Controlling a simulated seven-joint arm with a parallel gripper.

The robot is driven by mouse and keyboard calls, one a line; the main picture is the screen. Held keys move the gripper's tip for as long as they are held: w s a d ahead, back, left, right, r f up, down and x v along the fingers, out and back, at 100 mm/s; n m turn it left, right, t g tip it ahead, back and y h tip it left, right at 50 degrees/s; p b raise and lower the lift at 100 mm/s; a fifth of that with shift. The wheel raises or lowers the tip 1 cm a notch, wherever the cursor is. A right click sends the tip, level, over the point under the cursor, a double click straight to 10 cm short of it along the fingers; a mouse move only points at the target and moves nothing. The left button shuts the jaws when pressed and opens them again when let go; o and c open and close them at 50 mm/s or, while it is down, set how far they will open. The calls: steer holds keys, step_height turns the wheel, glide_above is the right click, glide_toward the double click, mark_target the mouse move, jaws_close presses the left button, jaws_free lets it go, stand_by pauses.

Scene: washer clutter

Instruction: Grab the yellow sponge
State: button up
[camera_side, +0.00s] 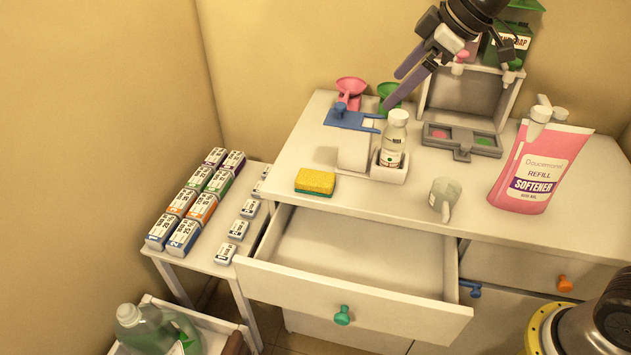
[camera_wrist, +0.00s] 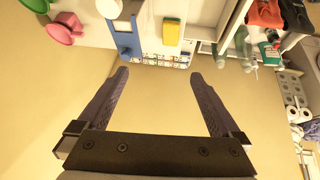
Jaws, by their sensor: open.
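The yellow sponge (camera_side: 315,181) has a green underside and lies flat on the white cabinet top, near its front left edge above the open drawer. It also shows in the wrist view (camera_wrist: 172,31), beyond the fingertips and a little above the middle. My gripper (camera_side: 396,88) is high above the back of the cabinet top, up and to the right of the sponge and well apart from it. In the wrist view its two fingers (camera_wrist: 166,73) are spread wide with nothing between them.
A white bottle (camera_side: 394,138) in a holder and a blue-topped stand (camera_side: 352,120) are right of and behind the sponge. A mug (camera_side: 444,197) and pink softener pouch (camera_side: 541,165) stand farther right. The empty drawer (camera_side: 350,252) is pulled out. Small boxes (camera_side: 196,205) cover the left side table.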

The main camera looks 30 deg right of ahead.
steer(key=g, duration=0.1)
glide_toward(315, 176)
steer(key=shift+w+a+f+n+g, duration=0.25)
steer(key=shift+w+f+g, duration=0.1)
steer(key=shift+f, duration=0.1)
steer(key=shift+w+a+f+n+g, duration=0.15)
steer(key=shift+w+a+f+g, duration=0.1)
steer(key=shift+f+g, duration=0.15)
steer(key=shift+d+x, duration=0.15)
steer(key=shift+x, duration=1.45)
steer(key=shift+d+x, duration=0.1)
steer(key=shift+x, duration=1.5)
steer(key=shift+w, duration=0.15)
steer(key=c, duration=1.4)
steer(key=shift+r, duration=0.1)
